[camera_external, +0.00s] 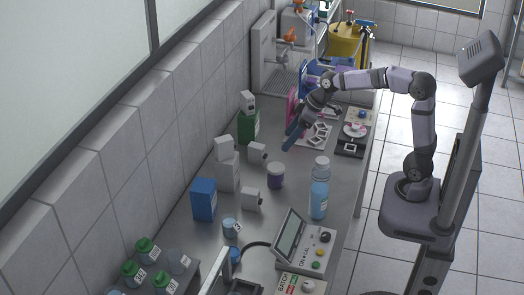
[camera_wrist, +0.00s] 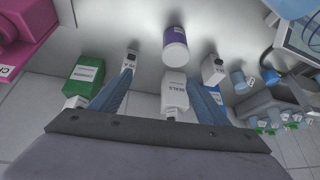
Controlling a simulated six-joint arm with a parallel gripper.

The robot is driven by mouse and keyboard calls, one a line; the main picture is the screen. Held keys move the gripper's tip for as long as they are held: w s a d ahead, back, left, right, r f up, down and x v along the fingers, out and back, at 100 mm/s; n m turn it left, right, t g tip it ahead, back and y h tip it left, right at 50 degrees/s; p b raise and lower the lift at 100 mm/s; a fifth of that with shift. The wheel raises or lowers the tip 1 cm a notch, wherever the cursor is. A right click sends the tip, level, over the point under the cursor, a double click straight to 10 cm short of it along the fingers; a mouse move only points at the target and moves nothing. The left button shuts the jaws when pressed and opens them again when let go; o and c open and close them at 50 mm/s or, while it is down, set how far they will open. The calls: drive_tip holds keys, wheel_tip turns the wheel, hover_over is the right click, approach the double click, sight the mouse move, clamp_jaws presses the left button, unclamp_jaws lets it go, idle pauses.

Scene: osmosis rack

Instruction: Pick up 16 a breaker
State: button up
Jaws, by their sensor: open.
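Several small white-grey blocks could be breakers; their labels are too small to read surely. One block (camera_external: 257,152) lies on the bench beside the white boxes, and another (camera_external: 251,198) lies nearer the camera, by the blue box. In the wrist view one block (camera_wrist: 131,60) shows by the left fingertip and another (camera_wrist: 213,70) right of the right finger. My gripper (camera_external: 292,138) is open and empty, above the bench near its far half. In the wrist view its blue fingers (camera_wrist: 161,76) stand wide apart, partly covering the boxes beyond.
A purple-labelled jar (camera_external: 275,176) and a blue bottle (camera_external: 319,191) stand near the blocks. A green box (camera_external: 249,127), white box (camera_external: 228,172) and blue box (camera_external: 204,199) line the wall side. A control unit (camera_external: 304,244) and green-capped bottles (camera_external: 133,270) are nearer.

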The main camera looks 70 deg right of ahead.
drive_tip(key=w+a+f+n+g+y, duration=0.2)
drive_tip(key=w+a+n+g+y, duration=0.25)
drive_tip(key=a, duration=0.55)
drive_tip(key=n+g+y+b, duration=0.1)
drive_tip(key=n+y+b, duration=0.35)
drive_tip(key=n, duration=0.75)
approach(248, 196)
drive_tip(key=shift+y, duration=0.9)
drive_tip(key=a+f, duration=0.1)
drive_tip(key=a+f+p, duration=0.1)
drive_tip(key=a+f, duration=0.1)
drive_tip(key=shift+s+a+f, duration=0.1)
drive_tip(key=shift+s+f, duration=0.15)
drive_tip(key=shift+f, duration=0.1)
drive_tip(key=shift+w+p+x, duration=0.2)
drive_tip(key=shift+p+x, duration=1.7)
drive_tip(key=shift+x, duration=1.2)
drive_tip(key=shift+a+f, duration=0.3)
drive_tip(key=shift+a, duration=0.15)
drive_tip(key=shift+c, duration=0.7)
drive_tip(key=c, duration=1.1)
